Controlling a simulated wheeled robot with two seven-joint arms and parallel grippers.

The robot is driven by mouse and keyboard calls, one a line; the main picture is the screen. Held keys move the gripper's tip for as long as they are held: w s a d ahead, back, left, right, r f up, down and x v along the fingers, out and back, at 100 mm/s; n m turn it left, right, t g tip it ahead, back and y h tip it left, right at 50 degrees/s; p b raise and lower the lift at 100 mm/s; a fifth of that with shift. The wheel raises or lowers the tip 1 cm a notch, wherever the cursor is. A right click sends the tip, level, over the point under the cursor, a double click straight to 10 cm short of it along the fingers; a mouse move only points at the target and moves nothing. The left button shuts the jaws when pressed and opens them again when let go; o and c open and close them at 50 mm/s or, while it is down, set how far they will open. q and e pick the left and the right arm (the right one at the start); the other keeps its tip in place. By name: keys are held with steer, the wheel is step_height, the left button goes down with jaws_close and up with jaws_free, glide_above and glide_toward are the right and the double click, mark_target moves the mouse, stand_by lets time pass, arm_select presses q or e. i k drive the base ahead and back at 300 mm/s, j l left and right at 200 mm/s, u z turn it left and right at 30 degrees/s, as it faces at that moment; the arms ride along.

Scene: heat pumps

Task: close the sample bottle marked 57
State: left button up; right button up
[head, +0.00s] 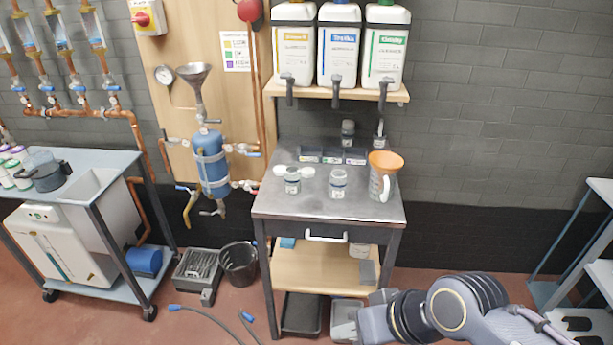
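Two small clear sample bottles with dark labels stand upright on the metal-topped bench (270,208). One is the left bottle (292,182), the other the right bottle (338,184). The numbers are too small to read, so I cannot tell which is 57. Two white round lids lie near them: a left lid (280,170) and a right lid (308,171), both beside the left bottle. Both bottles look uncapped. My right gripper (372,304) is low in front of the bench's right side, well below the bottles; its fingers are unclear. My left gripper is not in view.
A measuring jug (379,184) with an orange funnel (386,160) stands at the bench's right. Small labelled bins (332,156) line its back. A shelf (370,92) with three canisters and taps hangs above. A blue trolley (95,175) stands left. The bench's front strip is clear.

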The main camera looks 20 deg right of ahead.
mark_target(292, 178)
steer(key=i+j+z, duration=0.3)
steer(key=j, duration=0.3)
steer(key=i+j+z, duration=0.35)
steer(key=j, duration=0.3)
steer(key=i+j+z, duration=0.15)
steer(key=i, duration=0.35)
steer(key=i+j+z, duration=0.2)
steer(key=i+j, duration=0.15)
steer(key=i+j+z, duration=0.15)
steer(key=i+j, duration=0.2)
steer(key=i, duration=0.25)
